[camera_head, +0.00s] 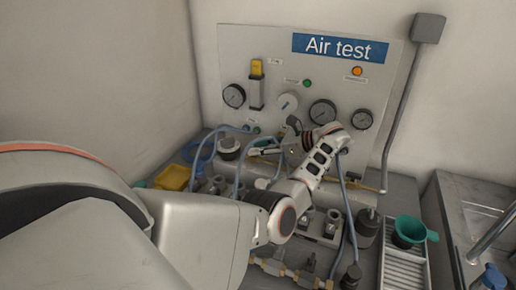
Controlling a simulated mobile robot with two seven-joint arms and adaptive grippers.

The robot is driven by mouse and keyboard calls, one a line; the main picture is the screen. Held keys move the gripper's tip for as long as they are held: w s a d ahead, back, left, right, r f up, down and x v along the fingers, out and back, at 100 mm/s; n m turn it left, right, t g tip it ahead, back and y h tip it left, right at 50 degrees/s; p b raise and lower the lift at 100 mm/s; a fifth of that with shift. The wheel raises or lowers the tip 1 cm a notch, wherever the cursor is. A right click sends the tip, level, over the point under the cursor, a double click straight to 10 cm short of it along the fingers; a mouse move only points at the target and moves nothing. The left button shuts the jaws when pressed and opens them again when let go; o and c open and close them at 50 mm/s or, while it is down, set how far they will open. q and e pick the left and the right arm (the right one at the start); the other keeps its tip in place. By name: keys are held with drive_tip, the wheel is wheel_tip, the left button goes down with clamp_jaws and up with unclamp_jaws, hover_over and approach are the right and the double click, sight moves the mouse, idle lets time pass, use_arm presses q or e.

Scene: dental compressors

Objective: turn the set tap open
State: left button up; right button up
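My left arm reaches in from the left. I cannot single out the set tap for certain. A brass pipe line (364,186) runs along the foot of the panel near the gripper, partly hidden by my arm. My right gripper is not in view.
The panel carries a white round dial (288,103), black-rimmed gauges (322,112) and a yellow-topped device (257,70). Blue-grey hoses (347,205) cross the bench. A green cup (408,232) stands on a slotted tray (404,270) at right.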

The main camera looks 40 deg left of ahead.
use_arm(q)
wheel_tip(320, 180, up, 10)
idle(0.5)
drive_tip(key=shift+s+f, duration=0.1)
drive_tip(key=shift+f, duration=0.05)
idle(0.3)
